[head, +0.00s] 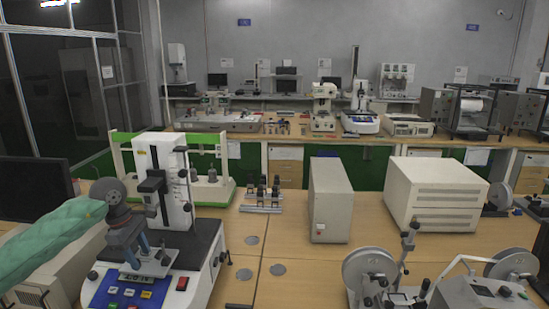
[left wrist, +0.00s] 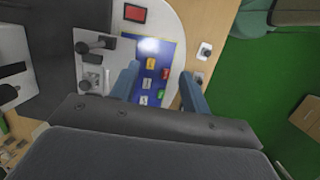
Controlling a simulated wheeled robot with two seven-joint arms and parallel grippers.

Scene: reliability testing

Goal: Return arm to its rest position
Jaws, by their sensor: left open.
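My left arm (head: 60,237) comes in from the left in a green sleeve. My left gripper (head: 140,256) is above the front of a white and black testing machine (head: 168,178) with a blue control panel (head: 117,289). In the left wrist view the two blue fingers of my left gripper (left wrist: 158,90) are apart with nothing between them. The blue panel (left wrist: 152,60) with its coloured buttons shows beyond and between the fingers. I cannot tell whether the fingers touch the machine. My right arm and gripper do not show.
A beige upright box (head: 331,200) and a larger vented box (head: 436,193) stand on the wooden table (head: 290,236). A green frame (head: 216,140) with weights is behind the machine. Reel devices (head: 369,277) stand front right. The table's middle is mostly clear.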

